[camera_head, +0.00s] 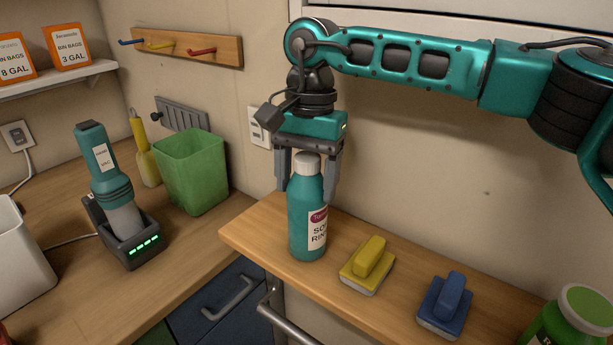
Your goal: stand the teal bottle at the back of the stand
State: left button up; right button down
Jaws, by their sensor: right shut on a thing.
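The teal bottle (306,222) with a white cap and a pink and white label stands upright at the left end of the wooden stand (257,231). My right gripper (308,180) comes down from above and is shut on the bottle, one finger on each side of its upper part. The bottle's base looks to be at the stand's surface, but I cannot tell whether it touches. My left gripper is not in view.
A yellow scrubber (367,262) and a blue scrubber (445,302) lie right of the bottle. A green-lidded container (577,315) is at the lower right. A green bin (190,170) and a charging hand vacuum (108,185) stand on the left counter. A metal rail (290,318) runs below the stand's front.

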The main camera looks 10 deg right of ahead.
jog(key=shift+r, duration=0.1)
jog(key=shift+f, duration=0.2)
jog(key=shift+c, duration=0.6)
grip_release()
jog(key=shift+r, duration=0.1)
